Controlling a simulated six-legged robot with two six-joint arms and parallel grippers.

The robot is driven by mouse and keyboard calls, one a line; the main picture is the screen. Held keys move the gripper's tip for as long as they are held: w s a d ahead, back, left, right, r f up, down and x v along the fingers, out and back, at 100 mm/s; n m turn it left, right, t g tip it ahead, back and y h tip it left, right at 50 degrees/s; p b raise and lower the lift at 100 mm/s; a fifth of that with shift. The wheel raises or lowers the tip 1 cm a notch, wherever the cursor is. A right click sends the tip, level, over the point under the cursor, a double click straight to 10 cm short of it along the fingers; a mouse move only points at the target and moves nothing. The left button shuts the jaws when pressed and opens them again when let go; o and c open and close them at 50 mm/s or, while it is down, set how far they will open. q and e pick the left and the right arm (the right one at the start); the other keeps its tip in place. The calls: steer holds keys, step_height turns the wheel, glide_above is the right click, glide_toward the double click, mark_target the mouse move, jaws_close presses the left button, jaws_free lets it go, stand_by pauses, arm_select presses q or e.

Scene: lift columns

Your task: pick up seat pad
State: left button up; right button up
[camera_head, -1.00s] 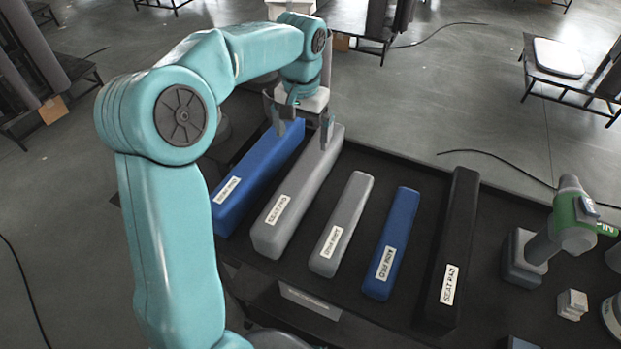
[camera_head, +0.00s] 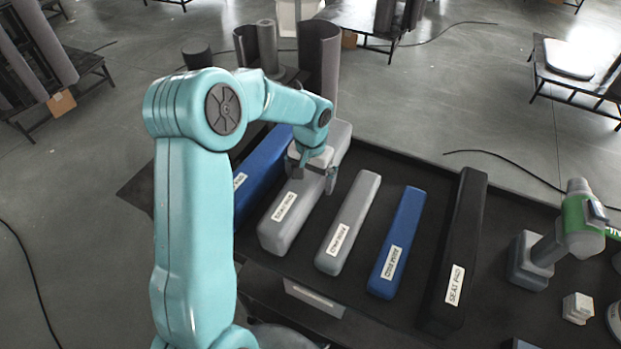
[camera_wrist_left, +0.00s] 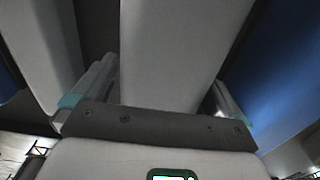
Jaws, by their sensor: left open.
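A large light grey pad (camera_head: 290,216) with a label that appears to read SEAT PAD lies lengthwise on the dark table. A black pad (camera_head: 462,240), also labelled SEAT PAD, lies at the right of the row. My left gripper (camera_head: 313,176) is open over the far half of the large grey pad, one finger at each side of it. In the left wrist view the grey pad (camera_wrist_left: 175,50) runs between the two spread fingers, with gaps beside it. Contact cannot be told. My right gripper is not in view.
A blue pad (camera_head: 262,165) lies close left of the large grey one. A smaller grey pad (camera_head: 350,222) and a narrow blue pad (camera_head: 402,235) lie to its right. A green and grey tool (camera_head: 570,235) stands at the right. Curved grey pieces (camera_head: 318,65) stand behind.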

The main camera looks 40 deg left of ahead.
arm_select(q)
steer(key=shift+w, duration=0.1)
steer(key=c, duration=1.5)
steer(key=shift+r, duration=0.1)
step_height(320, 180, up, 26)
steer(key=p, duration=0.7)
